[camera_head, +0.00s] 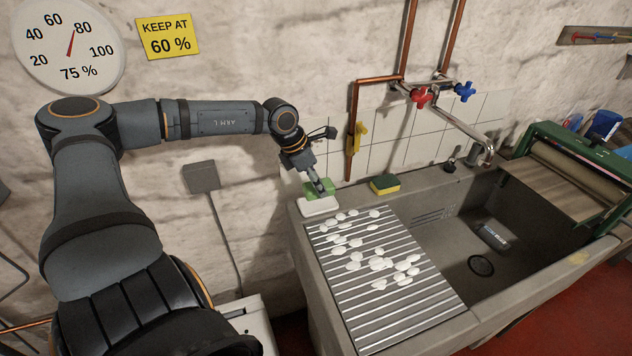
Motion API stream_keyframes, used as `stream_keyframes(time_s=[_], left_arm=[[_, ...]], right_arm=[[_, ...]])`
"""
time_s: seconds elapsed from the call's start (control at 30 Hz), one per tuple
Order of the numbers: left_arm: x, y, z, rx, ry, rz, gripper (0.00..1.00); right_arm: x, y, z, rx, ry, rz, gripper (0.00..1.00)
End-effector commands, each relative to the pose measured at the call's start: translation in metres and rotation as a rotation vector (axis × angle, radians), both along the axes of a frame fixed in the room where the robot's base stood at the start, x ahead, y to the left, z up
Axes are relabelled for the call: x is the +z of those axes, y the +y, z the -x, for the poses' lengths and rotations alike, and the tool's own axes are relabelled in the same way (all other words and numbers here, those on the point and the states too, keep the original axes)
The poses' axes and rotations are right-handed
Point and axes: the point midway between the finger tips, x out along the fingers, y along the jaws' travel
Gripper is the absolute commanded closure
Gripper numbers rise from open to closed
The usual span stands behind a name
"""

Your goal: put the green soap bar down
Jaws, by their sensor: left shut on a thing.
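The green soap bar (328,184) is at the left back corner of the sink unit, right above a white dish (318,207). My left gripper (322,186) reaches down from above and is shut on the soap bar. The fingers hide part of the bar. I cannot tell whether the bar touches the dish. My right gripper is not in view.
A yellow and green sponge (384,184) lies right of the dish. A ribbed drainboard (408,315) holds several white pieces. The deep sink basin (470,262), a tap (487,155) and a green roller device (575,170) are to the right. A copper pipe (353,130) rises behind the dish.

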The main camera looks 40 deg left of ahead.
Motion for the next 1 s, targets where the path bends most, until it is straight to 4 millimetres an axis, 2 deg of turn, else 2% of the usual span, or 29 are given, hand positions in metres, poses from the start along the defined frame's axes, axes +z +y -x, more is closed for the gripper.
stream_keyframes(time_s=[0.03, 0.2, 0.27, 0.33, 0.57, 0.8, 1.0], left_arm=[[-0.018, 0.003, -0.003, 0.001, -0.003, -0.005, 0.89], [-0.035, 0.014, -0.012, 0.002, 0.001, -0.007, 0.89], [-0.036, 0.016, -0.016, 0.001, -0.002, -0.006, 0.89], [-0.034, 0.021, -0.019, 0.002, 0.004, -0.002, 0.89], [-0.04, 0.025, -0.024, 0.001, -0.002, 0.001, 0.89], [-0.071, 0.027, -0.026, 0.001, 0.002, -0.001, 0.89], [-0.075, 0.027, -0.027, 0.001, -0.004, 0.0, 0.89]], right_arm=[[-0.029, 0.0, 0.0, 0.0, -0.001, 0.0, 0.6], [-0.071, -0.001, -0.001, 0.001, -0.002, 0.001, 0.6], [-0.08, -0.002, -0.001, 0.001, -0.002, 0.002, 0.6], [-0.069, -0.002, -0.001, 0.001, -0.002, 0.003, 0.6], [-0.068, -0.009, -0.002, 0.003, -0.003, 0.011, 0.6], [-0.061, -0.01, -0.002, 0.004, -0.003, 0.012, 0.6], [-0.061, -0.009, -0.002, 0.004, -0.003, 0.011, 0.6]])
